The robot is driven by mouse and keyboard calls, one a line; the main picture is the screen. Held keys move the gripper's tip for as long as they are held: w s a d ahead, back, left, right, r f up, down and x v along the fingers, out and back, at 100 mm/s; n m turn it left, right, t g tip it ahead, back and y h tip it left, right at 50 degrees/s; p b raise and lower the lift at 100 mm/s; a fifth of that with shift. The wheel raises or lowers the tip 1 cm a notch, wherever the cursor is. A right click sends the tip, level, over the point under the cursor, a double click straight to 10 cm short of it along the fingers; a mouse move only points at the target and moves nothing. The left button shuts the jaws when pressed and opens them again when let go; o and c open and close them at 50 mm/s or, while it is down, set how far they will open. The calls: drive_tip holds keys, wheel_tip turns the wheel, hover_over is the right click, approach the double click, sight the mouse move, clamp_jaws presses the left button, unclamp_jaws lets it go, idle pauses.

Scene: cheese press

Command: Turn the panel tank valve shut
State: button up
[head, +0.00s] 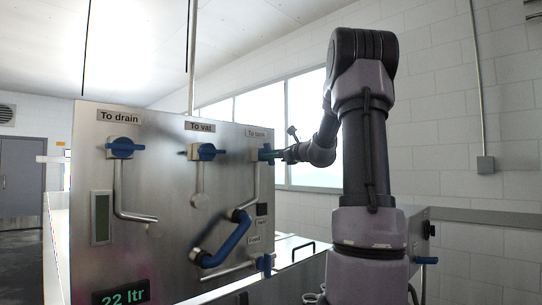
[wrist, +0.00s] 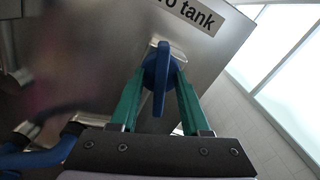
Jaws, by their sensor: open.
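The tank valve (head: 265,153) is a blue handle under the "To tank" label (head: 257,133) at the upper right of the steel panel. In the wrist view its blue handle (wrist: 160,90) stands lengthwise between my two green fingers, with the label (wrist: 195,14) above it. My gripper (head: 284,156) reaches the valve from the right side of the panel. It is open, with one finger on each side of the handle; I cannot tell whether either touches it. In the head view the fingers are small and partly hidden by the wrist.
The steel panel (head: 155,190) also carries a drain valve (head: 122,148), a vat valve (head: 206,152), a lower feed valve (head: 265,263) and a blue hose (head: 228,240) just below the tank valve. Windows (head: 306,120) and a white block wall stand behind, right of the panel.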

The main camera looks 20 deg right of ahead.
clamp_jaws()
drive_tip(key=shift+n, duration=0.4)
drive_tip(key=n, duration=0.2)
drive_tip(key=shift+n, duration=0.4)
drive_tip(key=n, duration=0.3)
drive_tip(key=shift+n, duration=0.3)
drive_tip(key=n, duration=0.6)
drive_tip(key=shift+f, duration=0.15)
drive_tip(key=shift+n, duration=0.4)
